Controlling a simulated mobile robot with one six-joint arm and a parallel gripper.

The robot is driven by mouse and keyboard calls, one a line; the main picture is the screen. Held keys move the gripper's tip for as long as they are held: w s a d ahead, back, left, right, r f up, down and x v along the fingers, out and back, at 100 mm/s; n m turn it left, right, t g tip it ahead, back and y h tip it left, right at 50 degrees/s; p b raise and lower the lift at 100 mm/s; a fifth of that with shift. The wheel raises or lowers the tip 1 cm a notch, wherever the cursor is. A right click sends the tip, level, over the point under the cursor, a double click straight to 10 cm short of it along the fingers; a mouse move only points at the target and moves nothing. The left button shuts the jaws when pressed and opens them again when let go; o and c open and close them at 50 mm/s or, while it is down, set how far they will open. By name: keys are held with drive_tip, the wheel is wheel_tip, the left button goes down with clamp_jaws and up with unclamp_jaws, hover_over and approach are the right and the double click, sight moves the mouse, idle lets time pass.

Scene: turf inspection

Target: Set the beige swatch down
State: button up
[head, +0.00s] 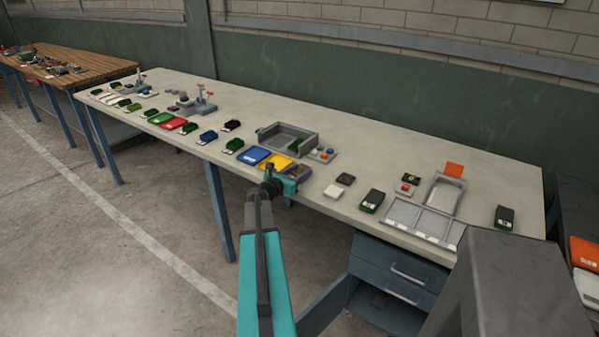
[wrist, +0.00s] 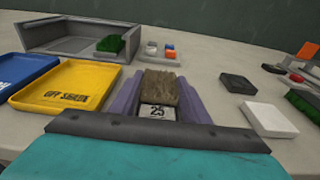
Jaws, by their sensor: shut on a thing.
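The beige swatch (wrist: 162,88) is a tufted, brownish-beige piece with a white label reading 25 at its near end. My gripper (wrist: 162,78) is shut on it, with a purple finger along each long side. In the head view my gripper (head: 296,174) is at the front part of the bench, just right of the yellow tray (head: 275,163). The swatch is small and mostly hidden by the gripper there. I cannot tell whether its underside touches the bench top (head: 330,207).
The yellow tray, marked OFF SHADE, and a blue tray (head: 254,155) lie left. A grey open bin (wrist: 60,40) holding a green swatch stands behind. A white block (wrist: 268,119) and a dark block (wrist: 238,83) lie right. Bare bench shows between the gripper and these blocks.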

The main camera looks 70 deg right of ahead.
drive_tip(key=shift+f, duration=0.15)
drive_tip(key=o, duration=1)
drive_tip(key=b+v, duration=0.3)
drive_tip(key=v, duration=1.1)
drive_tip(key=shift+f, duration=0.15)
drive_tip(key=shift+s, duration=0.1)
